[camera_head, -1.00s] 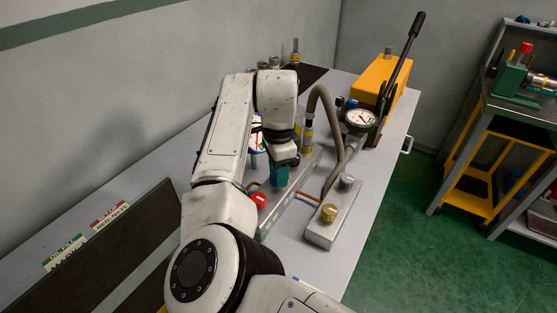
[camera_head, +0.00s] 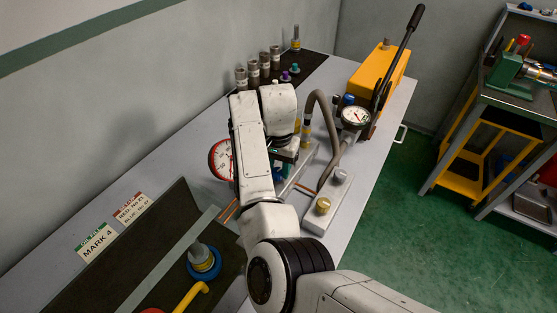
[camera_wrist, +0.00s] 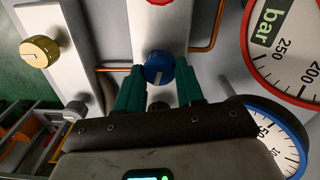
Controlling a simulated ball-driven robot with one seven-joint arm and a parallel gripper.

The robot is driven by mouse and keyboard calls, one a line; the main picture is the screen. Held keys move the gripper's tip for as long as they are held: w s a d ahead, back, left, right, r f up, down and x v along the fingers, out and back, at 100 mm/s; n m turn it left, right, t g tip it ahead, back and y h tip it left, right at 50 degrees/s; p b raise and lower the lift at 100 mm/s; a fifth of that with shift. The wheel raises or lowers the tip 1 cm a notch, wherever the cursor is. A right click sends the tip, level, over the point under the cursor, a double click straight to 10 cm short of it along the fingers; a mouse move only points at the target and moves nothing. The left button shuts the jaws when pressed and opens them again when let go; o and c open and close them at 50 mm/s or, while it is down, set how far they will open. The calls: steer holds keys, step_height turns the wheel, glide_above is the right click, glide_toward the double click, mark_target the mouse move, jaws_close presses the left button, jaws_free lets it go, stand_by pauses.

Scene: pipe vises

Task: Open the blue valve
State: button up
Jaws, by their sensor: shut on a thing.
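The blue valve knob (camera_wrist: 157,68) sits on a pale metal block (camera_wrist: 147,25) in the wrist view. My gripper (camera_wrist: 159,82) has its two teal fingers on either side of the knob, shut on it. A pale mark shows on the knob's face. A red knob (camera_wrist: 160,2) shows at the top edge of the wrist view.
A red-rimmed gauge (camera_wrist: 290,48) and a blue-rimmed gauge (camera_wrist: 283,134) are close by on the right. A second block with a gold knob (camera_wrist: 40,51) and a silver knob (camera_wrist: 75,110) is on the left. A yellow pump (camera_head: 380,75) with a lever stands behind.

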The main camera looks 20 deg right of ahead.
steer(key=shift+n+p, duration=0.55)
steer(key=shift+n, duration=0.25)
steer(key=o, duration=1)
steer(key=shift+o, duration=0.2)
steer(key=shift+r, duration=0.1)
step_height(320, 180, up, 11)
steer(key=b, duration=0.1)
steer(key=shift+f, duration=0.2)
